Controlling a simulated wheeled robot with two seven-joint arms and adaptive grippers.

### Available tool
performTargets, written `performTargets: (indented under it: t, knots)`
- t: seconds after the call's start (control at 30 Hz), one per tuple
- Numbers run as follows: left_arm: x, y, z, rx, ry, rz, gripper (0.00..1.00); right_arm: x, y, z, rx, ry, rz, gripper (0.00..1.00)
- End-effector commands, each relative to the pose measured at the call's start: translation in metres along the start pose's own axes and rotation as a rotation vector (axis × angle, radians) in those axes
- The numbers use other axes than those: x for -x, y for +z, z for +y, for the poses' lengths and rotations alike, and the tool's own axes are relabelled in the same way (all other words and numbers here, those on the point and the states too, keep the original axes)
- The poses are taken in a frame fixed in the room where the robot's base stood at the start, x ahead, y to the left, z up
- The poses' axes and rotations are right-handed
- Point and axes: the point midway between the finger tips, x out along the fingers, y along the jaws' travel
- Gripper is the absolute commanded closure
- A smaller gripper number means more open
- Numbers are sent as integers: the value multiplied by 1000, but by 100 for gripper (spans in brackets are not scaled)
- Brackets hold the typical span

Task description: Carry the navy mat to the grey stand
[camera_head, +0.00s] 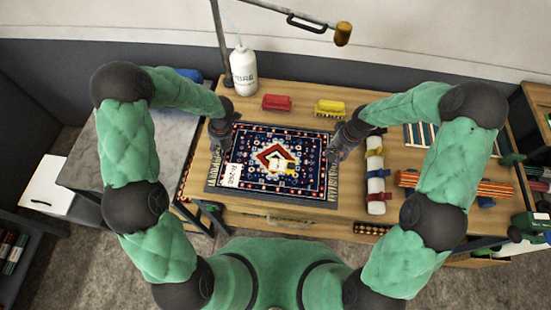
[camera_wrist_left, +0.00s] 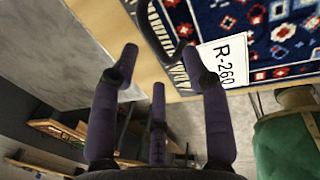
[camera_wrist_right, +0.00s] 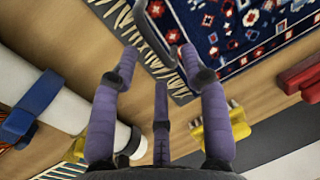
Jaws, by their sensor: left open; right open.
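The navy mat (camera_head: 308,180) is a patterned rug with red and white motifs and fringed ends, lying flat on the wooden table. A white label reading R-260 is at its left end and shows in the left wrist view (camera_wrist_left: 225,62). My left gripper (camera_head: 222,135) is open at the mat's left end, with a dark loop close to its fingers. My right gripper (camera_head: 335,152) is open at the right end, beside the fringe and a similar dark loop. Neither holds anything. The grey stand (camera_head: 84,168) is left of the table, partly hidden behind my left arm.
A red brush (camera_head: 277,102) and a yellow brush (camera_head: 329,108) lie behind the mat, near a white bottle (camera_head: 243,72). A small white and yellow thing shows at the mat's middle.

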Motion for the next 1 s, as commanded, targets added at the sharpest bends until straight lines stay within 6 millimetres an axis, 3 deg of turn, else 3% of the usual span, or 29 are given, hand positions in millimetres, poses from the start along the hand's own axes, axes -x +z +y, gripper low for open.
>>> performTargets:
  t: [0.1,0.3,0.67,0.83,0.87,1.0]
  knots:
    - [-17,0,0,0,-1,2,53,-17,1,0,2,0,-2,55]
    - [-33,0,0,1,-1,1,53,-32,0,0,2,0,0,55]
    - [-36,0,0,0,-1,-1,53,-36,0,0,1,0,0,55]
    - [-36,0,0,0,-1,-1,95,-36,0,0,1,0,0,97]
    - [-36,0,0,0,-1,-1,100,-36,0,0,1,0,0,100]
    - [-36,0,0,-1,-1,-1,100,-36,0,0,1,0,0,100]
